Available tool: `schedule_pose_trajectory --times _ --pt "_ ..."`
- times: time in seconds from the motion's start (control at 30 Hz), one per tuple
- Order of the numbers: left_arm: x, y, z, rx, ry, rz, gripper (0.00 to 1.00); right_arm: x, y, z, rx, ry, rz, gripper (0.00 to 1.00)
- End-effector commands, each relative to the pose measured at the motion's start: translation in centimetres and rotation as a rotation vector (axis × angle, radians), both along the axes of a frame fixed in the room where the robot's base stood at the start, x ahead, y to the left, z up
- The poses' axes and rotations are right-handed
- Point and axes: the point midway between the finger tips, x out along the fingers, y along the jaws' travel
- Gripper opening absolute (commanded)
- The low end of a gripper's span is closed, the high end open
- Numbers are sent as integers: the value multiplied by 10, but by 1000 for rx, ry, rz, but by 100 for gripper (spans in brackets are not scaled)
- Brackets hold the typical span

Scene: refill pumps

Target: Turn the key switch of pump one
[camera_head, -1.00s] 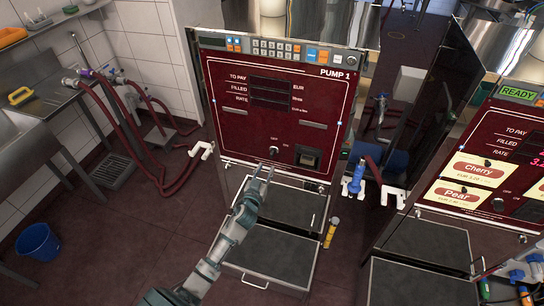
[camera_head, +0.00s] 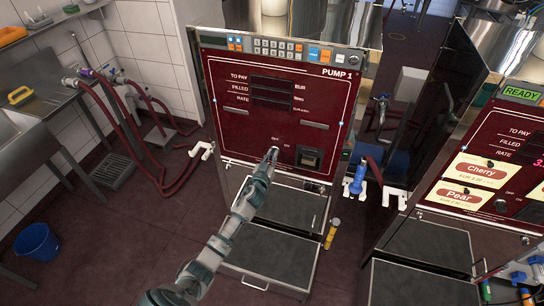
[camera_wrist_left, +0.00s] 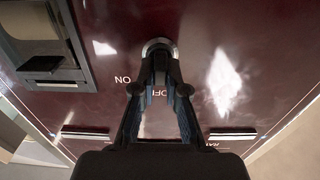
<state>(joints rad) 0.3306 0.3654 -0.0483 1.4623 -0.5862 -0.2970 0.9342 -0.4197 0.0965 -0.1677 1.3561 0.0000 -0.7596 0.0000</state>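Pump one (camera_head: 235,130) is the dark red panel marked PUMP 1 in the middle of the head view. Its key switch (camera_head: 272,149) sits low on the panel, by the ON and OFF lettering. My left gripper (camera_head: 268,158) reaches up to it from below. In the left wrist view the fingers (camera_wrist_left: 159,62) come together at the silver ring of the key switch (camera_wrist_left: 158,43), with their tips nearly meeting. They look shut on the key, which the fingertips hide. The OFF label is partly covered by the fingers. My right gripper is not in view.
A dark slot box (camera_head: 310,158) is right of the switch. Below the panel are metal trays (camera_head: 270,255). A blue nozzle (camera_head: 356,178) and a white hook (camera_head: 201,150) flank the pump. A second pump (camera_head: 470,175) marked READY stands at the right.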

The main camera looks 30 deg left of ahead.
Motion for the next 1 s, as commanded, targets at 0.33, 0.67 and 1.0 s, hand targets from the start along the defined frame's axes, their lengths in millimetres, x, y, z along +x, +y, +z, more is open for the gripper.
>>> schedule_pose_trajectory --times 0.33,0.67,1.0 --pt "0 0 0 19 6 2 0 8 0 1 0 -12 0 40" --pt "0 0 0 194 49 3 0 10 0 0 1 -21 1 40" --pt "1 -3 -1 501 122 2 0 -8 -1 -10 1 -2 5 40"
